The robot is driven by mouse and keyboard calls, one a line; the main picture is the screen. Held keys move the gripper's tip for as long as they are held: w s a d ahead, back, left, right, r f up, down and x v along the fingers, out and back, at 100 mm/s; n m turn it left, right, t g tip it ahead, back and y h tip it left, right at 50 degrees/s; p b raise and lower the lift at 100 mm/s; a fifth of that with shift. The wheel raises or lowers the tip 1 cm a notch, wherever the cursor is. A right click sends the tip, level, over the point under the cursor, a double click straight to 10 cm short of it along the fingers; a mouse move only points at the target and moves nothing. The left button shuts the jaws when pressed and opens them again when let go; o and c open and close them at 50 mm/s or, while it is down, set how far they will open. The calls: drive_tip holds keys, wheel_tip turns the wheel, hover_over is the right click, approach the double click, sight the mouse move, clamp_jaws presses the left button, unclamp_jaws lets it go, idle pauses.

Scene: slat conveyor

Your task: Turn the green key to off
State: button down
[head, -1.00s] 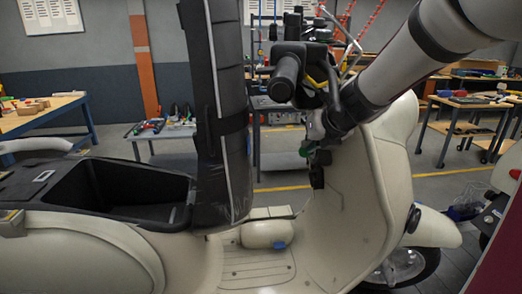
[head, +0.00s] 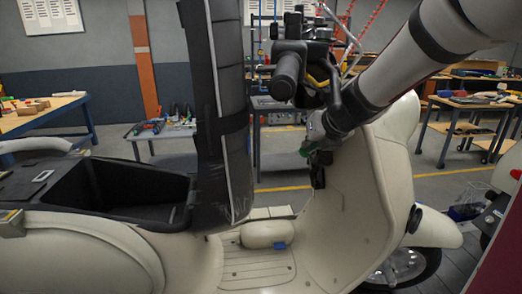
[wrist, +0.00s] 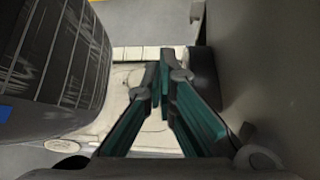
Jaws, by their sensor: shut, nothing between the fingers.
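My gripper (head: 312,148) is beside the inner face of the scooter's cream leg shield (head: 345,205), under the handlebar. It is shut, with nothing held. In the wrist view its teal-padded fingers (wrist: 160,82) come together at the tips over the cream scooter body. A small green patch shows at the fingertips in the head view; I cannot tell whether it is the green key or a finger pad. I cannot make out the key in the wrist view, or its position. A small black part (head: 317,177) is on the shield just below the gripper.
The black handlebar grip (head: 287,77) is just above my gripper. The raised dark seat (head: 222,110) stands to the left, over the open storage bin (head: 135,200). The scooter's floorboard (head: 255,262) is below. Workbenches stand behind.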

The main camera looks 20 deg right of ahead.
drive_tip(key=shift+w+a+f+b, duration=0.1)
drive_tip(key=shift+f+b, duration=0.4)
drive_tip(key=shift+f, duration=0.35)
idle(1.2)
drive_tip(key=d+p+v, duration=0.1)
drive_tip(key=p+v, duration=0.6)
drive_tip(key=v, duration=0.2)
drive_tip(key=shift+w+a+r, duration=0.25)
drive_tip(key=shift+a+r, duration=0.05)
drive_tip(key=shift+r, duration=0.15)
idle(0.8)
idle(0.5)
